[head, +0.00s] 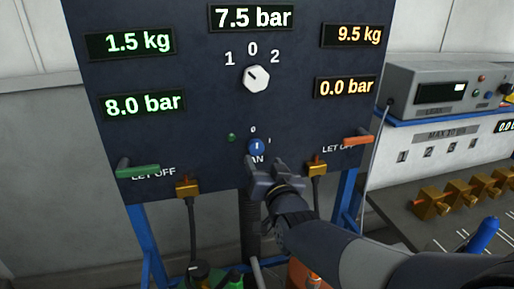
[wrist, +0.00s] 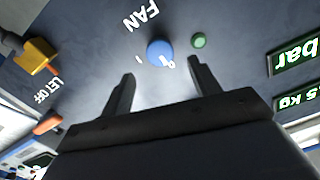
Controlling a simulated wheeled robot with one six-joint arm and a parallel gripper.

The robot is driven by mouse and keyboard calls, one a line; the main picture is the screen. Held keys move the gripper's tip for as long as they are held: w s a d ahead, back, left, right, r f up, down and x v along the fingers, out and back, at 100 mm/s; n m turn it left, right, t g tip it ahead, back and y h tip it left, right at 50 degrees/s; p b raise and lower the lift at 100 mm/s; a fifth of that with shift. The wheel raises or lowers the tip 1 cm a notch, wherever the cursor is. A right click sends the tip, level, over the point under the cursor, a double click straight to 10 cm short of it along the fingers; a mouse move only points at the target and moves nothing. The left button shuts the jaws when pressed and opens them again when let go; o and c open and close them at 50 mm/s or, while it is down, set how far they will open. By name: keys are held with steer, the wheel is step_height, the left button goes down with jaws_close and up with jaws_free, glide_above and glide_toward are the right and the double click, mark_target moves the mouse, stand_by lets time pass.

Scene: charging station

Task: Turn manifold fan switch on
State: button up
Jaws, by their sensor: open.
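The manifold fan switch is a small blue round knob (head: 256,146) low in the middle of the dark panel, with "0" above it, "I" to its right and the "FAN" label below. Its white mark looks roughly upright in the head view. The knob also shows in the wrist view (wrist: 158,52), between and beyond the fingertips. My gripper (head: 263,166) is open and empty, just below the knob in the head view and partly covering the "FAN" label. I see no clear contact between the fingers and the knob.
A green lamp (head: 231,137) sits left of the knob. A white selector (head: 256,79) is higher up. A green lever (head: 138,171) and an orange lever (head: 357,140) stick out at the panel's sides, with brass fittings (head: 187,188) and hoses below. A bench instrument (head: 440,90) stands right.

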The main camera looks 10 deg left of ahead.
mark_target(257, 149)
steer(key=shift+p+x, duration=0.65)
steer(key=shift+x, duration=2.85)
steer(key=c, duration=1)
